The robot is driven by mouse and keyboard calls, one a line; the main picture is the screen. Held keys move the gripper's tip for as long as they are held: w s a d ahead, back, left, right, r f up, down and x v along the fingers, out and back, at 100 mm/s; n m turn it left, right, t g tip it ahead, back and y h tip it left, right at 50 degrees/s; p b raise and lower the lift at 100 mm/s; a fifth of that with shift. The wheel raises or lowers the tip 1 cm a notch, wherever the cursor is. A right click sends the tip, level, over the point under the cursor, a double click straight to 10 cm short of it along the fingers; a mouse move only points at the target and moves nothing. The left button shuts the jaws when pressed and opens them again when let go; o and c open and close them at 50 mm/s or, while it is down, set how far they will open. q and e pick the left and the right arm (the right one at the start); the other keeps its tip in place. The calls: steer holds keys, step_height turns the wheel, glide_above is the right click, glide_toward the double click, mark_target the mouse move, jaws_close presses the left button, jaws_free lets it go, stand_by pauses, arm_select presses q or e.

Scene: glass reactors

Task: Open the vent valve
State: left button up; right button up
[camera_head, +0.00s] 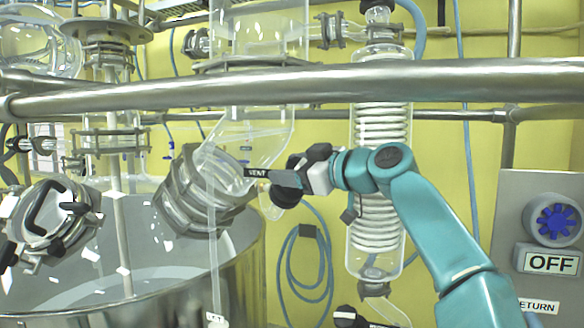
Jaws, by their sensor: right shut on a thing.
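The black "VENT" label (258,173) sits in the middle of the view, beside a clamped glass port of the reactor. The vent valve's black handle (286,195) is just right of the label. My right gripper (303,176), on the teal arm that comes in from the lower right, is shut on the vent valve's handle. The jaws hide part of the handle, so I cannot tell how far it is turned. My left gripper is not in view.
A thick horizontal steel rail (480,82) crosses above my right arm. A glass coil condenser (376,235) stands close behind the gripper. A steel vessel (240,275) fills the lower left. A grey panel with a blue knob (558,222) and an "OFF" sign is at right.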

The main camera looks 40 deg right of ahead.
steer(key=shift+n+g+y, duration=0.3)
steer(key=shift+n+y, duration=0.3)
steer(key=shift+n, duration=0.1)
steer(key=shift+p, duration=0.3)
steer(key=o, duration=1)
steer(key=shift+s, duration=0.1)
steer(key=shift+c, duration=0.2)
steer(key=shift+s, duration=0.1)
steer(key=shift+a+f, duration=0.1)
